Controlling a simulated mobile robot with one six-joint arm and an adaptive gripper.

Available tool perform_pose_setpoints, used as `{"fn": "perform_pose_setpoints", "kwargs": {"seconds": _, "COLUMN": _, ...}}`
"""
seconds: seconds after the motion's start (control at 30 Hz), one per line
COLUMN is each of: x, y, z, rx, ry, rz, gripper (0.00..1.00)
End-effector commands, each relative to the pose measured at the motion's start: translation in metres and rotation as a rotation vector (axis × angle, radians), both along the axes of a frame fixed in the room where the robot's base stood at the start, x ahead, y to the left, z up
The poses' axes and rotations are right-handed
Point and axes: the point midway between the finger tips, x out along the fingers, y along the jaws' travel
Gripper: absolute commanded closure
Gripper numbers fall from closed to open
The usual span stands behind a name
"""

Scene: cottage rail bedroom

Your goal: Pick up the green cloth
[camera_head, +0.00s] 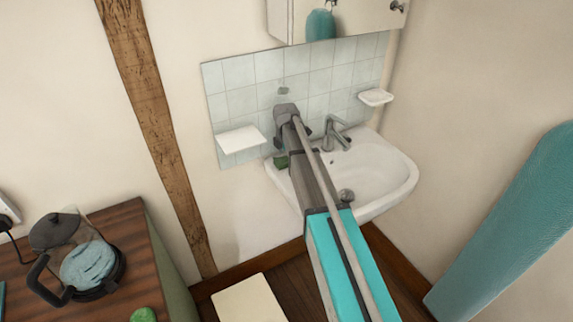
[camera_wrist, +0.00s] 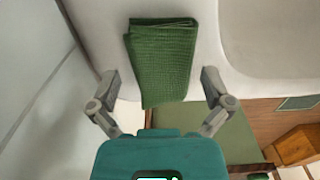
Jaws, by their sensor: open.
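The green cloth (camera_wrist: 162,60) is folded, with a waffle-like weave, and lies on the white sink (camera_wrist: 250,50) near its edge in the wrist view. In the head view, a small part of the cloth (camera_head: 281,161) shows at the left rim of the sink (camera_head: 385,172), and my arm hides the rest. My gripper (camera_wrist: 160,76) is open, with one finger to each side of the cloth and a gap on both sides. Nothing is held. The fingers cannot be made out in the head view.
A faucet (camera_head: 334,132) stands at the back of the sink, right of my arm. A white shelf (camera_head: 241,139) and a soap dish (camera_head: 376,97) stick out from the tiles. A mirror cabinet (camera_head: 350,18) hangs above. A wooden counter (camera_head: 122,225) with a kettle (camera_head: 90,265) stands at left.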

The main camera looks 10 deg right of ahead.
Motion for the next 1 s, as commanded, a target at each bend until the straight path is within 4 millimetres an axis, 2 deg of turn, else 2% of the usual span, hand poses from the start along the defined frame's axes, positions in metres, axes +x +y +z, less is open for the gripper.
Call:
{"fn": "perform_pose_setpoints", "kwargs": {"seconds": 0.67, "x": 0.0001, "y": 0.0004, "z": -0.0029, "rx": 0.0, "ry": 0.0, "rz": 0.001, "gripper": 0.0}}
{"fn": "perform_pose_setpoints", "kwargs": {"seconds": 0.77, "x": 0.0, "y": 0.0005, "z": -0.0029, "rx": 0.0, "ry": 0.0, "rz": 0.001, "gripper": 0.15}}
{"fn": "perform_pose_setpoints", "kwargs": {"seconds": 1.0, "x": 0.0, "y": 0.0006, "z": -0.0029, "rx": 0.0, "ry": 0.0, "rz": 0.001, "gripper": 0.59}}
